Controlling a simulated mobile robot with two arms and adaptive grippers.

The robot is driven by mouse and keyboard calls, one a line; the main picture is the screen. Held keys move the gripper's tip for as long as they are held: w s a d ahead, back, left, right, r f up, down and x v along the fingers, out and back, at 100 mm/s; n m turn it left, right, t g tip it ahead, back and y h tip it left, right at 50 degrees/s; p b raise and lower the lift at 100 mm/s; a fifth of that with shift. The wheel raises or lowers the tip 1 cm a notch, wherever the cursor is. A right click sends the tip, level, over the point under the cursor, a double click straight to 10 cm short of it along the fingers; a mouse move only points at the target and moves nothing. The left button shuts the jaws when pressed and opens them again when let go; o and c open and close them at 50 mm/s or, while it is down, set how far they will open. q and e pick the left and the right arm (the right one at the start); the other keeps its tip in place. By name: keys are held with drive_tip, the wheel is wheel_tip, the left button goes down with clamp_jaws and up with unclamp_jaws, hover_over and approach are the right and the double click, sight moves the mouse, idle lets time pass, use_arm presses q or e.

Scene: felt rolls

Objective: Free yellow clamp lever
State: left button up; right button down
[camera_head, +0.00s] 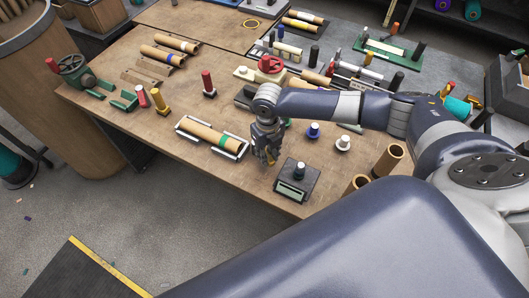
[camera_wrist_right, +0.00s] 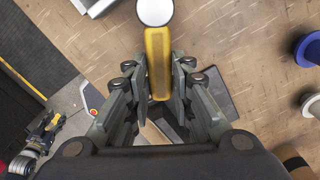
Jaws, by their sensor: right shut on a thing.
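My right gripper (camera_head: 267,156) is over the front of the wooden workbench, just right of a brown roll with a green band (camera_head: 212,137). In the right wrist view, the right gripper (camera_wrist_right: 158,85) is shut on a yellow lever (camera_wrist_right: 157,50) with a round white end. The lever lies between the two fingers, and its white end sticks out beyond them.
A black box with a display (camera_head: 297,182) stands close to the right of the gripper. Blue (camera_head: 313,131) and white (camera_head: 343,143) knobbed pieces and brown tubes (camera_head: 389,159) stand farther right. A yellow-based piece (camera_head: 159,100) and a red-topped piece (camera_head: 208,84) stand left. The front left bench is clear.

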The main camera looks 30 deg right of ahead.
drive_tip(key=shift+w+r, duration=0.1)
drive_tip(key=c, duration=1.4)
unclamp_jaws()
wheel_tip(320, 180, up, 12)
drive_tip(key=shift+d, duration=0.1)
